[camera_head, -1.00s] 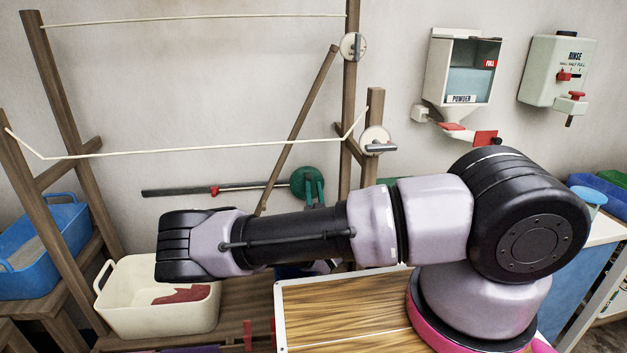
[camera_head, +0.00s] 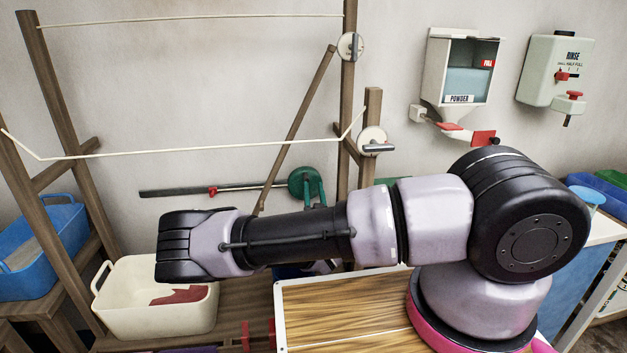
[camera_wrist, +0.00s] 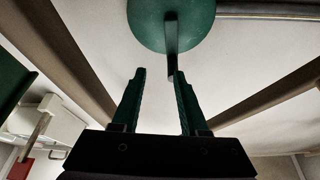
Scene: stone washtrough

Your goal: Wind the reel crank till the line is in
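A green disc (camera_head: 301,184) is on the wall behind my arm. It shows large at the top of the wrist view (camera_wrist: 172,22), with a dark crank-like handle (camera_wrist: 172,50) extending toward my gripper (camera_wrist: 162,75). My gripper's two green fingers are apart, with the handle's tip about level with the fingertips; contact is not clear. In the head view the hand is mostly hidden behind my arm. White discs, an upper one (camera_head: 350,46) and a lower one (camera_head: 371,137) with a grey handle, sit on wooden posts. A pale upper line (camera_head: 190,17) and a sagging lower line (camera_head: 190,149) stretch leftward.
A grey rod with a red collar (camera_head: 213,191) runs left from the green disc. A slanted wooden pole (camera_head: 296,125) stands nearby. A cream tub (camera_head: 155,320) and blue basket (camera_head: 40,245) are at left. A powder dispenser (camera_head: 463,75) and rinse dispenser (camera_head: 556,70) hang right.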

